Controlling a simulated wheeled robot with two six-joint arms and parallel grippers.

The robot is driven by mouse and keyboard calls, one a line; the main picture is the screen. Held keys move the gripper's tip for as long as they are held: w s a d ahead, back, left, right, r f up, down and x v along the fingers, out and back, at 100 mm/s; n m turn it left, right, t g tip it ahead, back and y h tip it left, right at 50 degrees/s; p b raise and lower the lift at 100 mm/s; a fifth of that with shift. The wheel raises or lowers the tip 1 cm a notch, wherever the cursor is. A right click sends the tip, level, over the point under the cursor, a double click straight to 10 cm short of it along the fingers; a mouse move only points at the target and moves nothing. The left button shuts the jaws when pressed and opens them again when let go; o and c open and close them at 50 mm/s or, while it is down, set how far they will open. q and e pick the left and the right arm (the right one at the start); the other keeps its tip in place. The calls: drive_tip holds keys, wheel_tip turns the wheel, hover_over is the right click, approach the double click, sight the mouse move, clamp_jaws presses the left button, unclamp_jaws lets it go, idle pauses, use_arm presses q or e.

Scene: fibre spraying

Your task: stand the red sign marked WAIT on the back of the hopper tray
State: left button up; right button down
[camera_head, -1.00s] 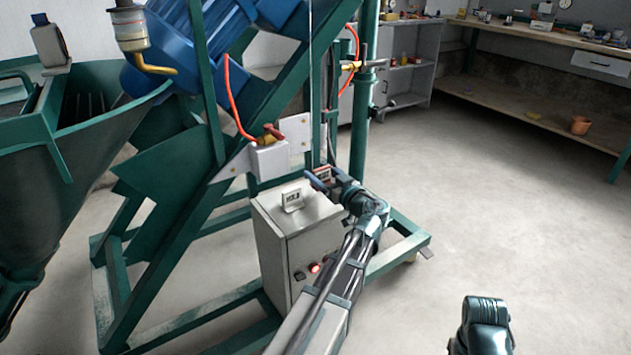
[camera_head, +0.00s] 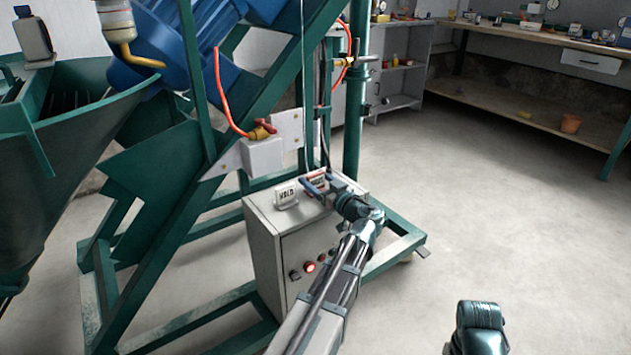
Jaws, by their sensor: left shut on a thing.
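My left gripper (camera_head: 318,187) is over the top of the grey control cabinet, shut on a small sign (camera_head: 315,180) with red on it. The fingers hide much of the sign and its word cannot be read. Whether it touches the cabinet top cannot be told. A white sign marked HOLD (camera_head: 286,196) stands just left of the gripper on the cabinet. The green hopper (camera_head: 70,122) is at the far left, well away from the gripper, cut by the picture edge. My right arm shows at bottom right; its fingers are not in view.
The grey cabinet (camera_head: 262,245) has a lit red button. Green frame beams, a blue motor (camera_head: 185,45) and an orange hose (camera_head: 220,95) stand between gripper and hopper. The floor at right is clear.

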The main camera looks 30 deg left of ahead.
use_arm(q)
drive_tip(key=o, duration=1.3)
drive_tip(key=shift+s+d+r+p, duration=0.1)
drive_tip(key=shift+d+r+p, duration=0.1)
drive_tip(key=shift+p, duration=0.1)
drive_tip(key=v, duration=1.1)
drive_tip(key=shift+d+f, duration=0.1)
drive_tip(key=shift+d, duration=0.2)
drive_tip(key=shift+s, duration=0.1)
drive_tip(key=s+d+f+m+g+h, duration=0.2)
drive_tip(key=s+d+f+m+h, duration=0.25)
drive_tip(key=f, duration=0.25)
drive_tip(key=s+d+f+m+g+h, duration=0.1)
drive_tip(key=s+d+f+m+h, duration=0.2)
drive_tip(key=d+f, duration=0.4)
drive_tip(key=s+d+f+m+g+h, duration=0.1)
drive_tip(key=s+d+f+m+h, duration=0.1)
drive_tip(key=d, duration=0.3)
drive_tip(key=s+d+f+m+g+h, duration=0.1)
drive_tip(key=s+d+f+m+h, duration=0.2)
drive_tip(key=s+d+m, duration=0.1)
drive_tip(key=s+d+f+m+g+h, duration=0.2)
drive_tip(key=s+d+m+h, duration=0.1)
drive_tip(key=s+d+m, duration=0.1)
drive_tip(key=shift+s+d+f, duration=0.2)
drive_tip(key=shift+s+d, duration=0.1)
drive_tip(key=shift+d, duration=0.25)
drive_tip(key=shift+s+d+f, duration=0.2)
drive_tip(key=shift+s+d, duration=0.05)
drive_tip(key=shift+d, duration=0.35)
